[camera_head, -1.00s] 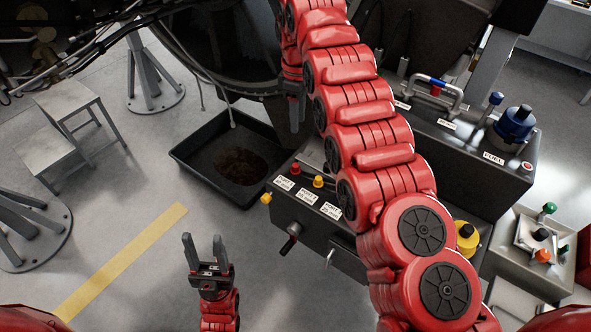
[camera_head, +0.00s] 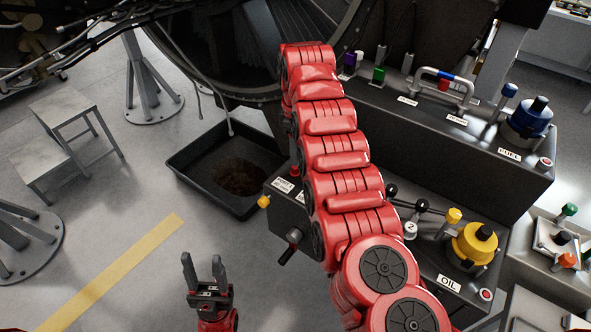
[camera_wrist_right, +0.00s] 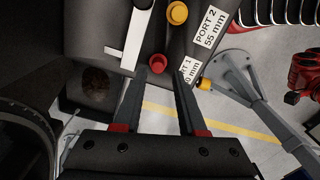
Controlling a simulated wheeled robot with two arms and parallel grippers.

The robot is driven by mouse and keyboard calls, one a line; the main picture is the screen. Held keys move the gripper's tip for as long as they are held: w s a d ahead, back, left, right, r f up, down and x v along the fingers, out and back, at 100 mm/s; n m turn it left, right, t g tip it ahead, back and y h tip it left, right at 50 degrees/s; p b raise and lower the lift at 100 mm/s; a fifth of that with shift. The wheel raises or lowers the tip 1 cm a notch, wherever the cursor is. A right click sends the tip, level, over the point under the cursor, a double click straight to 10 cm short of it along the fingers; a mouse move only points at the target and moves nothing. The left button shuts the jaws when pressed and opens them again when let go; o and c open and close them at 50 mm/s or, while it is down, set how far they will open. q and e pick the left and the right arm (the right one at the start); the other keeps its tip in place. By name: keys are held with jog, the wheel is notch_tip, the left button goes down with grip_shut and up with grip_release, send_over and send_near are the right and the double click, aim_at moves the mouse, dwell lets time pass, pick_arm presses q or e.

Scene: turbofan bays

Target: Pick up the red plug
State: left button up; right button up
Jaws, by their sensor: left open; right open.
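The red plug (camera_wrist_right: 157,64) is a small round red knob on the dark box, beside the PORT 1 label, in the right wrist view. My right gripper (camera_wrist_right: 155,74) is open, with its fingertips just short of the plug and the plug beyond the gap between them. Nothing is held. I cannot tell how far apart in depth they are. In the head view my right gripper is hidden behind its own arm. My left gripper (camera_head: 203,260) is open and empty over the floor, well away from the box.
A yellow plug (camera_wrist_right: 177,13) sits by the PORT 2 label, close to the red one. A black drain tray (camera_head: 188,178) lies on the floor left of the box. A yellow-capped OIL unit (camera_head: 474,243) and a blue-capped FUEL unit (camera_head: 529,117) stand to the right.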

aim_at(295, 171)
jog(key=f+p, duration=0.1)
jog(key=f, duration=0.1)
jog(key=f+p, duration=0.1)
jog(key=f, duration=0.1)
jog(key=shift+w+a+f+p, duration=0.15)
jog(key=shift+a+f+p, duration=0.1)
jog(key=shift+p, duration=0.1)
jog(key=shift+f, duration=0.15)
grip_shut()
